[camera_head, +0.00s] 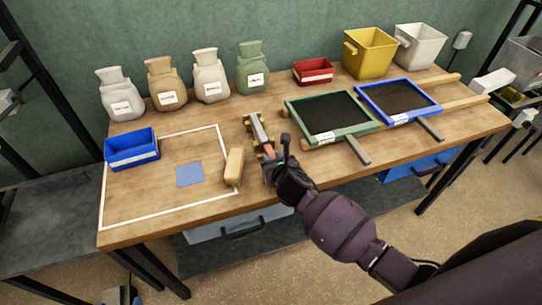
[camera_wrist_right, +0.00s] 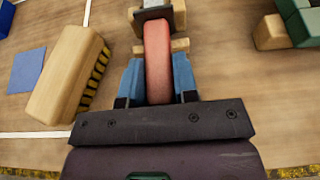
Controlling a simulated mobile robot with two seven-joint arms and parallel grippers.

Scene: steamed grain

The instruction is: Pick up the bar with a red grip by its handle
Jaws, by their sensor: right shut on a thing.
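The bar with a red grip lies on the wooden table; its metal bar (camera_head: 259,128) points away from me across wooden rests. Its red grip (camera_wrist_right: 157,60) runs between the blue fingers of my right gripper (camera_wrist_right: 158,82) in the right wrist view. The right gripper (camera_head: 276,158) is shut on the grip, at the near end of the bar in the head view. The far part of the bar is cut off in the wrist view. My left gripper is in neither view.
A wooden brush (camera_head: 234,166) lies just left of the bar. A green-framed screen (camera_head: 370,128) is to the right, beside a blue-framed screen (camera_head: 437,101). A blue bin (camera_head: 133,149), a blue square (camera_head: 189,174) and a white outline are at left. Sacks (camera_head: 209,77) stand behind.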

